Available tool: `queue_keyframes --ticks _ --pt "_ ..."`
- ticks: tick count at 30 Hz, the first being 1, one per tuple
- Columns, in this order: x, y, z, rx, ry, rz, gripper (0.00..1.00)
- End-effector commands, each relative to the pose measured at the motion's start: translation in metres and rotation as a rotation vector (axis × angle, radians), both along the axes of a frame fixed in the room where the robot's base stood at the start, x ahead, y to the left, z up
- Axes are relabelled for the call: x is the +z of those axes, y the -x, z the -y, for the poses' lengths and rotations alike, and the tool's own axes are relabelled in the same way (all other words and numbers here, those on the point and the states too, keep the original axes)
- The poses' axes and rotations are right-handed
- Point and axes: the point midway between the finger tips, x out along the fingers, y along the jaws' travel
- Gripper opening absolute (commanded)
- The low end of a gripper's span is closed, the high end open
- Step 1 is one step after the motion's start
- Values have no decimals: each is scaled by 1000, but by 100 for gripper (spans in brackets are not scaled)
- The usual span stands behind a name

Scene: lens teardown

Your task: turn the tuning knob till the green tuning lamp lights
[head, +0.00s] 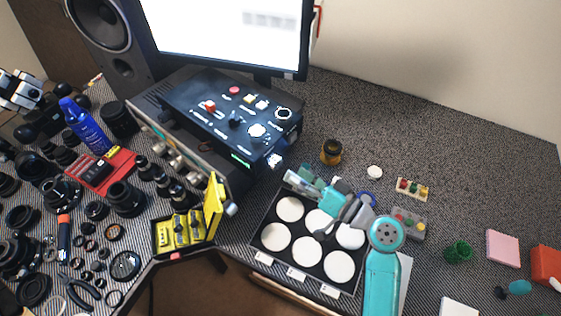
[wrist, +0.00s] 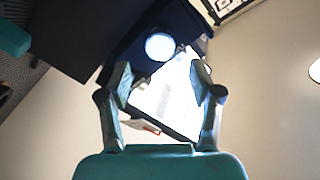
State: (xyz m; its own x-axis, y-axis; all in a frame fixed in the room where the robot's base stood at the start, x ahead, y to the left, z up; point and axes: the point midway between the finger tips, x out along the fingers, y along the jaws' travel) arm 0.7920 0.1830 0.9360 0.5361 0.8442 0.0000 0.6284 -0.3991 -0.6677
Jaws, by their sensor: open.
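A black control box (head: 205,95) stands under the monitor, with several knobs and buttons on its sloped top. A pale round knob (head: 275,160) sticks out of its front near the right corner. I cannot tell for sure that this is the tuning knob. A bright round white face (wrist: 160,46) shows beyond my fingertips in the wrist view, probably that knob. My gripper (head: 291,179) is open and empty, a little to the right of and below the knob, apparently apart from it. It also shows in the wrist view (wrist: 160,80). A small green strip (head: 240,160) glows on the box's front; no lamp label is readable.
A black tray (head: 262,246) with white discs lies under my arm. A yellow case (head: 163,237) with an upright lid (head: 214,204) stands close to the box's front. An amber jar (head: 331,151) stands right of the box. Lens parts crowd the left; the back right is clear.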

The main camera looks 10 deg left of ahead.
Motion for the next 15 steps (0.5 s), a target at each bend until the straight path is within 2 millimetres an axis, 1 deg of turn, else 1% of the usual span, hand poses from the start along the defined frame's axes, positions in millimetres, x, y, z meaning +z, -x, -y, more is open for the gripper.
queue_keyframes --ticks 1,6,12,15 --pt "1 -5 -9 4 1 2 64" --pt "0 -19 -32 3 0 0 64" --pt "0 -30 -47 0 1 1 64" --pt "0 -32 -50 -1 1 0 64"
